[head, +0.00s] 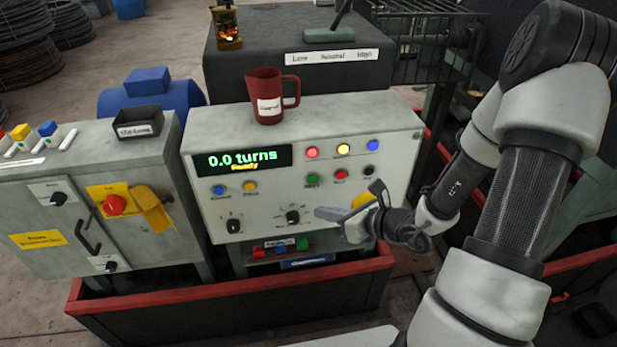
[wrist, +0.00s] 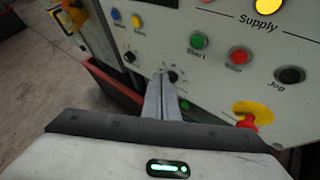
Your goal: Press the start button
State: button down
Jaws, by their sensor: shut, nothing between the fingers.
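The green start button (head: 312,180) is on the front of the grey control panel (head: 270,205), left of a red button. It also shows in the wrist view (wrist: 198,41), with a label under it. My gripper (head: 318,212) is shut and empty in front of the panel, below the start button and near a black knob (head: 293,217). In the wrist view, my gripper (wrist: 163,78) has its fingertips over that lower part of the panel, left of and below the green button. I cannot tell the gap between the fingertips and the panel.
The green display (head: 243,160) reads "0.0 turns" and "Ready". A yellow-based button (head: 363,200) is partly hidden behind my gripper. A red mug (head: 268,95) stands on the panel's top. A grey cabinet (head: 60,210) with a red switch (head: 115,205) stands at the left.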

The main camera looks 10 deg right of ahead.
aim_at(312, 179)
jog(key=shift+w+d+f, duration=0.1)
dwell(0.3)
jog(key=shift+w+p, duration=0.55)
jog(key=shift+w, duration=3.8)
jog(key=shift+w, duration=0.15)
jog(key=shift+w, duration=0.25)
